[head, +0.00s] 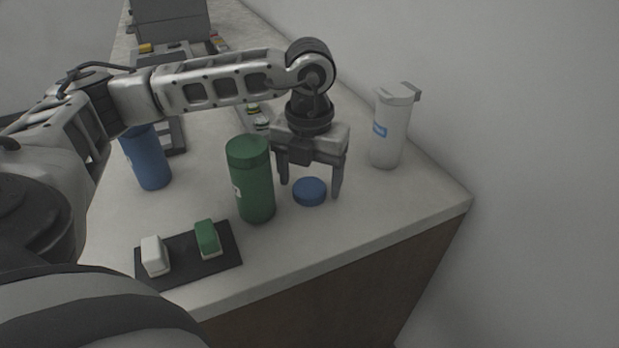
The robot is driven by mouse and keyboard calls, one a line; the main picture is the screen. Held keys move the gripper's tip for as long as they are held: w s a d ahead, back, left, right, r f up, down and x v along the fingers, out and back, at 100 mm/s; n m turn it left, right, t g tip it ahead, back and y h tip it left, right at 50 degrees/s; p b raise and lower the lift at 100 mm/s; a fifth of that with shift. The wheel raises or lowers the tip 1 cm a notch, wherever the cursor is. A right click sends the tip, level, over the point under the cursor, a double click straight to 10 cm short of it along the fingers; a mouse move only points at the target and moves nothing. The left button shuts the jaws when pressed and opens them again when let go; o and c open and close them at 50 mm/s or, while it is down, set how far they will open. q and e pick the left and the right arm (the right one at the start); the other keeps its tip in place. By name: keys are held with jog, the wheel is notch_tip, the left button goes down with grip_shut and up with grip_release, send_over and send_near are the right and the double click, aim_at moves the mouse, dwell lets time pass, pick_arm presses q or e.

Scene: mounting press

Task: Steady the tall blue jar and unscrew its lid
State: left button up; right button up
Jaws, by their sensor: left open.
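The tall blue jar (151,163) stands upright on the counter at the left, with a pale label on its side. Its top edge is close under my left arm in the picture, and I cannot see its mouth clearly. A round blue lid (309,192) lies flat on the counter, well to the right of the jar. My left gripper (311,188) points down with its fingers open, one on each side of the blue lid in the picture. I cannot tell whether the fingers touch the lid. My right gripper is not in view.
A green lidded jar (253,190) stands just left of my left gripper. A white jug (390,130) stands at the right by the wall. A black mat (184,278) with a white and a green block is at the front. The counter's front right is clear.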

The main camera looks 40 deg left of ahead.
aim_at(309, 187)
pick_arm(q)
notch_tip(309, 187, up, 11)
jog(key=shift+r+p, duration=0.15)
jog(key=shift+p, duration=0.15)
